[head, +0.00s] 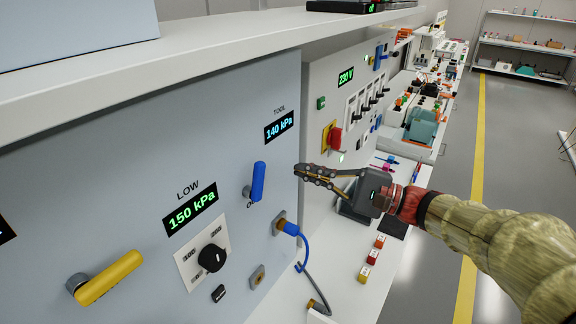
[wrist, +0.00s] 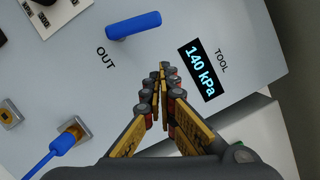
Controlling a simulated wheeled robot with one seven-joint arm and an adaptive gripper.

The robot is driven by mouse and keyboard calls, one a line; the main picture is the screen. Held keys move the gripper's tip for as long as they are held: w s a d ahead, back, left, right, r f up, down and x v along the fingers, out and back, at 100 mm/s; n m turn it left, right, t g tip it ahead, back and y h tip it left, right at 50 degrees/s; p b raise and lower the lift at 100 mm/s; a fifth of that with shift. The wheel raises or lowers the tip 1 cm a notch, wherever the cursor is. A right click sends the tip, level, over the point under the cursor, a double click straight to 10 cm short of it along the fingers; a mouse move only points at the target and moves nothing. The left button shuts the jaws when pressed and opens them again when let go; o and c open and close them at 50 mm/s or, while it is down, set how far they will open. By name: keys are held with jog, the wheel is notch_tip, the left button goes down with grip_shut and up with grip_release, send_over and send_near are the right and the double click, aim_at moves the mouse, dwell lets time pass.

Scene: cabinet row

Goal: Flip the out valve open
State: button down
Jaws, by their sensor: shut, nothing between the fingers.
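The out valve has a blue lever (head: 258,180) on the grey panel, standing roughly upright in the head view, with its pivot at the lower end. Its label is mostly hidden there. In the wrist view the blue lever (wrist: 135,25) lies near the top, with the label OUT (wrist: 106,57) beside it. My gripper (head: 298,172) is shut and empty, in front of the panel's right edge, to the right of the lever and apart from it. In the wrist view my gripper's fingertips (wrist: 164,72) are together, below and right of the lever.
The TOOL display (head: 279,127) reads 140 kPa and the LOW display (head: 191,209) 150 kPa. A yellow lever (head: 110,277), a black knob (head: 212,258) and a blue plug with hose (head: 290,229) are on the same panel. A shelf (head: 200,50) overhangs it. The aisle floor at right is clear.

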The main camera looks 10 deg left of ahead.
jog(key=p+v, duration=0.1)
jog(key=v, duration=0.5)
jog(key=shift+w+r, duration=0.1)
jog(key=shift+r, duration=0.05)
